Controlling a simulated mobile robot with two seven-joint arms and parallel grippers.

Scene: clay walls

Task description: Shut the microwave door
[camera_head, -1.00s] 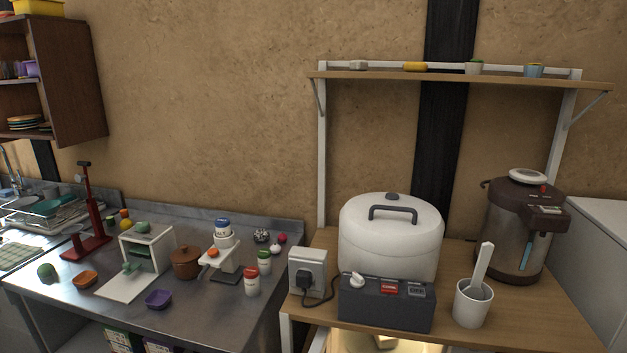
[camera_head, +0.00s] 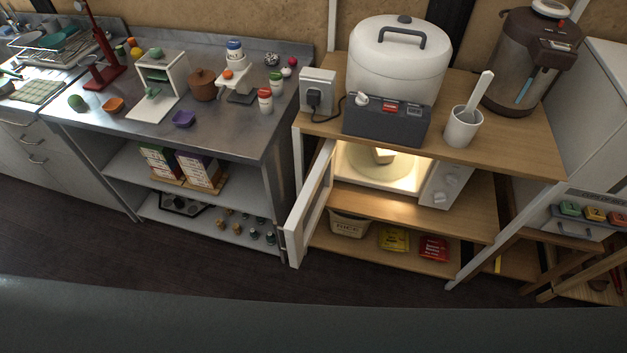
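The white microwave (camera_head: 442,186) sits on the shelf under the wooden counter on the right. Its inside is lit and the round turntable shows through the opening. Its door (camera_head: 309,207) stands wide open, hinged at the left side and swung out toward me past the front of the shelf. A knob panel is at the right of the opening. Neither of my grippers shows in the head view.
A rice cooker (camera_head: 398,62), a grey box (camera_head: 387,123), a white mug (camera_head: 462,127) and a hot-water dispenser (camera_head: 529,60) stand on the wooden counter (camera_head: 522,139). A steel table (camera_head: 224,141) with small items is at the left. Dark floor (camera_head: 205,266) is clear in front.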

